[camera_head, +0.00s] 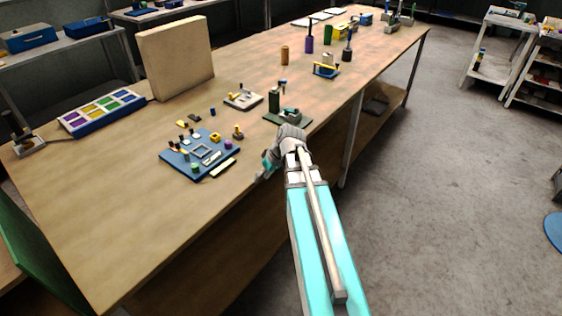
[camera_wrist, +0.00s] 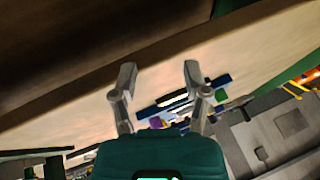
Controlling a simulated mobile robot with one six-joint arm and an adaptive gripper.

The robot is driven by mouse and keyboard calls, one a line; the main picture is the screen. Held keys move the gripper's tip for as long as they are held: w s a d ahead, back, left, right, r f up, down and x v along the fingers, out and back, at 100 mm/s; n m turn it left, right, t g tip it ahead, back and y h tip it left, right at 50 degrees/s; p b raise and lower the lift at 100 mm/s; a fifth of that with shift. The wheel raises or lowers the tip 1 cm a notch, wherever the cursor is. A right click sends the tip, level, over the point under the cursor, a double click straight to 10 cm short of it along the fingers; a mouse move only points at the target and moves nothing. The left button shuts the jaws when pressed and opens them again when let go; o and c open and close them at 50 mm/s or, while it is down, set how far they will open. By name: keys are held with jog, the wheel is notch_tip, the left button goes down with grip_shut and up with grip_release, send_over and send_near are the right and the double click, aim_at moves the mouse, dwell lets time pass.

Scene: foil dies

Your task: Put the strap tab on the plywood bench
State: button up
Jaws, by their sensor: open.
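The plywood bench (camera_head: 110,225) is a long tan table running from front left to back right. A blue tray (camera_head: 172,158) near its front edge holds several small coloured parts, with a pale frame in the middle. I cannot tell which small part is the strap tab. A pale yellow strip (camera_head: 223,168) lies at the tray's right corner. My gripper (camera_head: 268,166) is at the bench's front edge, right of the tray. In the wrist view my gripper (camera_wrist: 160,72) has its two fingers spread, with nothing between them; the tray (camera_wrist: 215,83) shows partly behind them.
A green-based press (camera_head: 288,117) and a small pale fixture (camera_head: 243,99) stand behind the tray. A case of coloured compartments (camera_head: 100,112) and an upright board (camera_head: 177,62) are at the back left. The bench's front left is clear.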

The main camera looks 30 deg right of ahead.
jog(key=s+a+f+m+g+h, duration=0.1)
jog(key=s+a+h, duration=0.1)
jog(key=s+a, duration=0.2)
jog(key=s+a+f+m+g+h, duration=0.1)
jog(key=s+a+g+h, duration=0.1)
jog(key=a, duration=0.8)
jog(key=shift+s+a+f+h, duration=0.15)
jog(key=shift+s+a+h, duration=0.2)
jog(key=shift+s, duration=0.55)
jog(key=shift+s, duration=0.15)
